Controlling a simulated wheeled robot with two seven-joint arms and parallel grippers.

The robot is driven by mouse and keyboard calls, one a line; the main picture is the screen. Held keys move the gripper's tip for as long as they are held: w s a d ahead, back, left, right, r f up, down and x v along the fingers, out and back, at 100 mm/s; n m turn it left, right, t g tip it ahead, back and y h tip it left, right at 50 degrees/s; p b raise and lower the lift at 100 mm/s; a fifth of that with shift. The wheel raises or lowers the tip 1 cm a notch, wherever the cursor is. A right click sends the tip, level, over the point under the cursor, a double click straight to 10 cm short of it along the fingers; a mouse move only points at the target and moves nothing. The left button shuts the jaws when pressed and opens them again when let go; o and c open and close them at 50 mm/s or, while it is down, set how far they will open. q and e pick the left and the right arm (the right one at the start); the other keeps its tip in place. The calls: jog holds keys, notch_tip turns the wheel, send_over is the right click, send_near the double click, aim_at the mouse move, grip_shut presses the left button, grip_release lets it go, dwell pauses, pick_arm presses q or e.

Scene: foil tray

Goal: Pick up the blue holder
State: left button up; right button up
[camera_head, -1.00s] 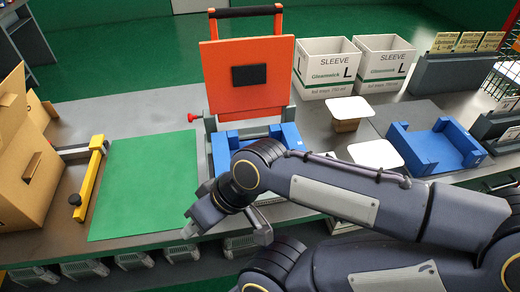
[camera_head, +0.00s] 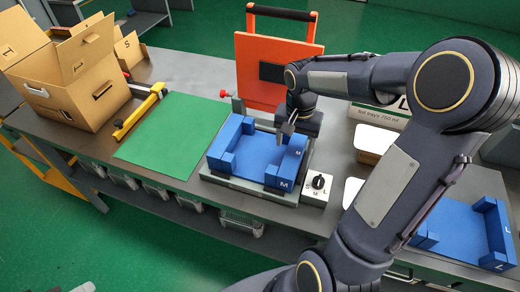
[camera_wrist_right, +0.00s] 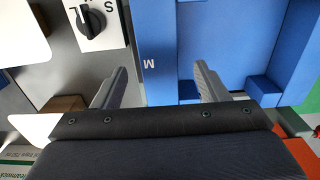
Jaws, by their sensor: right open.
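A blue holder (camera_head: 252,156) marked M sits on the grey base of the press in the middle of the bench. A second blue holder (camera_head: 462,228), marked L, lies at the right, partly behind my right arm. My right gripper (camera_head: 288,130) is at the right wall of the M holder. In the right wrist view its open fingers (camera_wrist_right: 160,80) are on either side of that M-marked wall of the holder (camera_wrist_right: 222,35), with visible gaps. My left gripper is out of view.
The orange press lid (camera_head: 262,92) stands raised behind the M holder. A dial box (camera_head: 318,186) stands to its right. A clear green mat (camera_head: 172,133), a yellow bar (camera_head: 140,110) and an open carton (camera_head: 70,85) lie to the left.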

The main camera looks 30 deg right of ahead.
aim_at(294, 152)
notch_tip(294, 152, down, 5)
jog(key=shift+s+f+p, duration=0.1)
jog(key=shift+p, duration=0.2)
jog(key=c, duration=1.3)
jog(key=shift+c, duration=0.7)
jog(key=shift+r, duration=0.25)
